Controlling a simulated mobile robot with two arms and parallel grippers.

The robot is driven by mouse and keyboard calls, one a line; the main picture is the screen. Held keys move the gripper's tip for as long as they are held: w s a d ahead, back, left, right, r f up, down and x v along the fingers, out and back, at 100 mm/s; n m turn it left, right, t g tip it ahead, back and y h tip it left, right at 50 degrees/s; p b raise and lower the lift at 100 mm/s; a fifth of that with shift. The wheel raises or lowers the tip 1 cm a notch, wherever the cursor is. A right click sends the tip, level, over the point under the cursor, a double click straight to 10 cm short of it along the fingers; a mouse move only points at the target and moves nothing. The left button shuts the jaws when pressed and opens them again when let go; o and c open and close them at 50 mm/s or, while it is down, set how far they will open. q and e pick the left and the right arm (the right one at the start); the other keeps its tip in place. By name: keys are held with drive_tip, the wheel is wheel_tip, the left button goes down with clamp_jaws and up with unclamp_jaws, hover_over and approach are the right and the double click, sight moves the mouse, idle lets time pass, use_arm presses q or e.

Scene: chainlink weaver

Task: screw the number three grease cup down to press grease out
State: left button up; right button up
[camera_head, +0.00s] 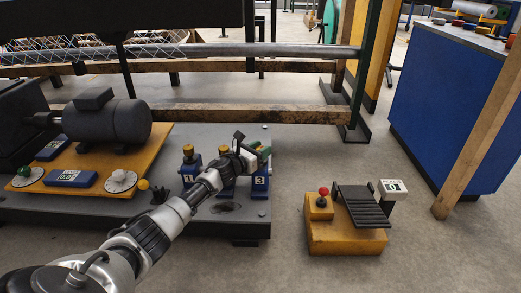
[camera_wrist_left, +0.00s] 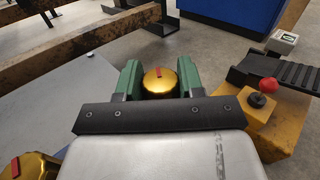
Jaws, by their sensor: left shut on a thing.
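The number three grease cup stands on a blue block marked 3 (camera_head: 260,182) at the right end of the grey base plate. Its brass cap (camera_wrist_left: 160,82), with a red mark on top, sits between the green fingers of my left gripper (camera_wrist_left: 160,78). In the head view my left gripper (camera_head: 258,152) is at the top of this block and hides most of the cap. It is shut on the cap. The number one grease cup (camera_head: 188,154) stands to the left on its own blue block (camera_head: 190,175). My right gripper is not in view.
A yellow pedestal (camera_head: 345,238) with a red-knobbed lever (camera_head: 323,191) and a black ramp stands on the floor to the right. A dark motor (camera_head: 110,122) sits on a yellow plate at left. A rusty beam (camera_head: 250,115) runs behind. A blue cabinet (camera_head: 440,110) stands at far right.

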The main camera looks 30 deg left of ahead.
use_arm(q)
drive_tip(key=shift+m+g+h+b, duration=0.6)
drive_tip(key=shift+m+h+b, duration=0.8)
drive_tip(key=shift+h, duration=0.6)
drive_tip(key=o, duration=0.9)
drive_tip(key=shift+s+a+r+p, duration=0.1)
drive_tip(key=shift+s+a+p, duration=0.1)
drive_tip(key=shift+s+p, duration=0.3)
drive_tip(key=shift+p+v, duration=2.45)
drive_tip(key=shift+v, duration=2.45)
